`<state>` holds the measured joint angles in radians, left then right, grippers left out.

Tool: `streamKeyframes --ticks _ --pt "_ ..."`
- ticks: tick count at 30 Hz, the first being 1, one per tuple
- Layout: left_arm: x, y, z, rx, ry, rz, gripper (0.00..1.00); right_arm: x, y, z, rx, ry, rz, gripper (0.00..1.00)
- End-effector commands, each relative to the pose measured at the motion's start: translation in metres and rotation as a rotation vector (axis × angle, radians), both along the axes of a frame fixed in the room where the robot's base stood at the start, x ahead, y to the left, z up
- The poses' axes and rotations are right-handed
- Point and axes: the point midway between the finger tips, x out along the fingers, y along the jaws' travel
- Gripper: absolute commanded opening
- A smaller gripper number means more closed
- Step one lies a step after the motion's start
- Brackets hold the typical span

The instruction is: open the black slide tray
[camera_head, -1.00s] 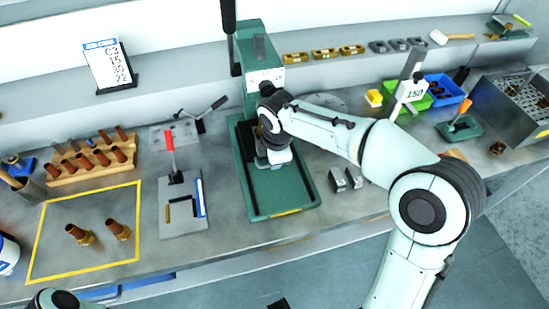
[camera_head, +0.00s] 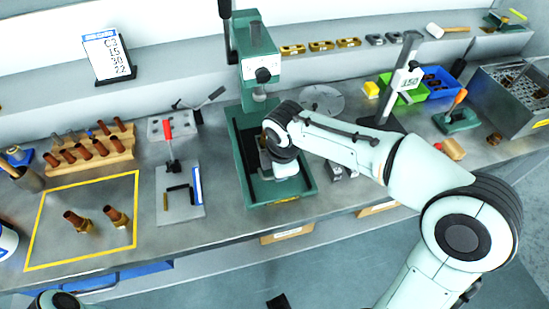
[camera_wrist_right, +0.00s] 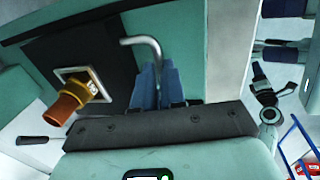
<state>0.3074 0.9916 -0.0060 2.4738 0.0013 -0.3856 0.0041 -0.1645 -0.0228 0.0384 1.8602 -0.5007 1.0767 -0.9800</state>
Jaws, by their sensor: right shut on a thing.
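The black slide tray (camera_head: 250,165) lies in the green base of the press (camera_head: 255,50), partly hidden under my right wrist. In the right wrist view its dark plate (camera_wrist_right: 105,35) carries a square holder with a brass-and-copper piece (camera_wrist_right: 75,100) in it. A bent metal handle (camera_wrist_right: 145,44) rises beside it. My right gripper (camera_wrist_right: 157,70) has its blue fingers shut around the lower part of this handle. In the head view my right wrist hides the fingers. My left gripper is out of view; only a bit of that arm shows at the bottom left.
A lever clamp plate (camera_head: 180,195) and a yellow-outlined area with two brass-copper pieces (camera_head: 77,221) stand left of the press. A wooden rack (camera_head: 92,160) is behind them. A height gauge (camera_head: 402,80), green bin (camera_head: 400,88) and blue bin (camera_head: 440,82) stand to the right.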

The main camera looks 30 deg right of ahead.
Motion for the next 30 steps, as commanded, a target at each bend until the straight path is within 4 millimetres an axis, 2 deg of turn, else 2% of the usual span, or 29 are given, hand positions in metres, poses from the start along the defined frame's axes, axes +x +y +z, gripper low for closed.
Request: streamKeyframes --ticks 1,3,9,13,21,22,24,30 --pt "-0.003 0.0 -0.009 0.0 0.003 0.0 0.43 -0.015 0.004 0.0 0.0 -0.008 0.003 0.0" --pt "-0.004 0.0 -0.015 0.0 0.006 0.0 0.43 -0.033 0.008 0.0 0.001 -0.011 0.004 0.0" --pt "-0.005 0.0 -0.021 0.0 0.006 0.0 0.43 -0.067 0.017 0.002 0.0 -0.011 0.002 0.0" --pt "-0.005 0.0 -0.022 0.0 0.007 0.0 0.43 -0.074 0.018 0.002 -0.001 -0.01 0.001 0.0" --pt "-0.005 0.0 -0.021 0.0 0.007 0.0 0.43 -0.073 0.018 0.002 -0.001 -0.01 0.0 0.0" --pt "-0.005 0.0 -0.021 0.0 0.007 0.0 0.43 -0.073 0.018 0.002 -0.001 -0.011 0.0 0.2" --pt "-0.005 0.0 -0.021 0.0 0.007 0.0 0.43 -0.073 0.018 0.002 -0.001 -0.01 0.0 0.36" --pt "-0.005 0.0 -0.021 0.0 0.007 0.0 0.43 -0.074 0.018 0.001 -0.001 -0.008 0.001 0.36"
